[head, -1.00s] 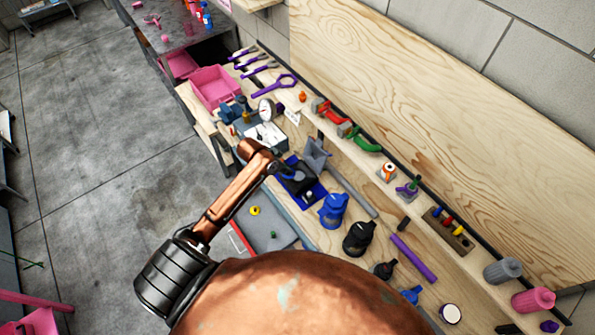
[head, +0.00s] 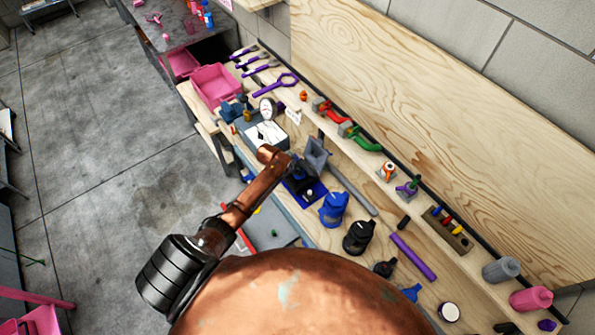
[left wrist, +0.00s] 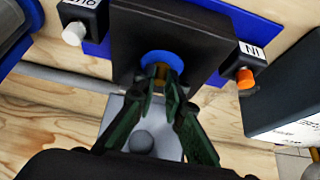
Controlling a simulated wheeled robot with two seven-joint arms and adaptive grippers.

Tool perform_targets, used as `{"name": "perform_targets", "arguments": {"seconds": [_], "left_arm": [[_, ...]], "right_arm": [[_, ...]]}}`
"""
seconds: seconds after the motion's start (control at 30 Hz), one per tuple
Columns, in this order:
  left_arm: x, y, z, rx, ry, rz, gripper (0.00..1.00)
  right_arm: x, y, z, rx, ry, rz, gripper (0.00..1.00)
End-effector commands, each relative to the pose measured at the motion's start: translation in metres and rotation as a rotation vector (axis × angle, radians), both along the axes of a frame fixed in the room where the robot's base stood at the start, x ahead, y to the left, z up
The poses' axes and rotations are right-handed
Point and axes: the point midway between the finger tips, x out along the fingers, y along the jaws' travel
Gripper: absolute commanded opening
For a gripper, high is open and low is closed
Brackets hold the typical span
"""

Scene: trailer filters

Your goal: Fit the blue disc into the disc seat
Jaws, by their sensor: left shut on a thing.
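The blue disc (left wrist: 162,59) is at the face of a black block (left wrist: 195,35) in the left wrist view. A brass-coloured part shows in front of its middle, between my fingertips. My left gripper (left wrist: 158,78) is shut on the disc at this middle part. The disc lies against or just in front of the block; I cannot tell whether it is in the seat, which is hidden behind it. In the head view the block stands on a blue base (head: 312,194), with my left gripper (head: 292,170) beside it. My right gripper is not in view.
A white knob (left wrist: 74,34) and an orange knob (left wrist: 245,79) flank the block. A grey angled holder (head: 316,153) stands close behind. A blue bottle-like part (head: 333,209) and a black one (head: 358,237) are nearby on the wooden bench. A pink bin (head: 214,86) is farther left.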

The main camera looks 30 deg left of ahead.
Motion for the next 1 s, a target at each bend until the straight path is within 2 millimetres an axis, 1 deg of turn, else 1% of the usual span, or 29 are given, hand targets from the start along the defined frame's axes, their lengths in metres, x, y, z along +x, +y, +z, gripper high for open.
{"name": "perform_targets", "arguments": {"seconds": [0.03, 0.07, 0.3, 0.53, 0.67, 0.83, 1.0], "left_arm": [[0.0, 0.0, 0.0, 0.0, -0.001, 0.0, 0.0], [0.0, 0.0, 0.0, 0.0, -0.001, 0.0, 0.12], [0.0, 0.0, 0.0, 0.0, -0.001, 0.0, 0.28], [0.0, 0.0, 0.0, 0.0, 0.0, 0.0, 0.28], [-0.002, 0.001, 0.005, 0.0, -0.001, 0.0, 0.28], [-0.014, 0.006, 0.025, 0.001, -0.002, -0.001, 0.28], [-0.029, 0.013, 0.056, 0.003, -0.003, -0.001, 0.28]], "right_arm": [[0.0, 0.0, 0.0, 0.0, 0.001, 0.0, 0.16], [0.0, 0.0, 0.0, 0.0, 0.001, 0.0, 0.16], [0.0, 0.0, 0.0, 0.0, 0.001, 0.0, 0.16], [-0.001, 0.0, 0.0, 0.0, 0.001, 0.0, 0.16], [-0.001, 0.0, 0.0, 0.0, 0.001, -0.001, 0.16], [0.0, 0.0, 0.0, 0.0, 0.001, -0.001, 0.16], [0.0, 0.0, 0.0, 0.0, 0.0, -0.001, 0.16]]}}
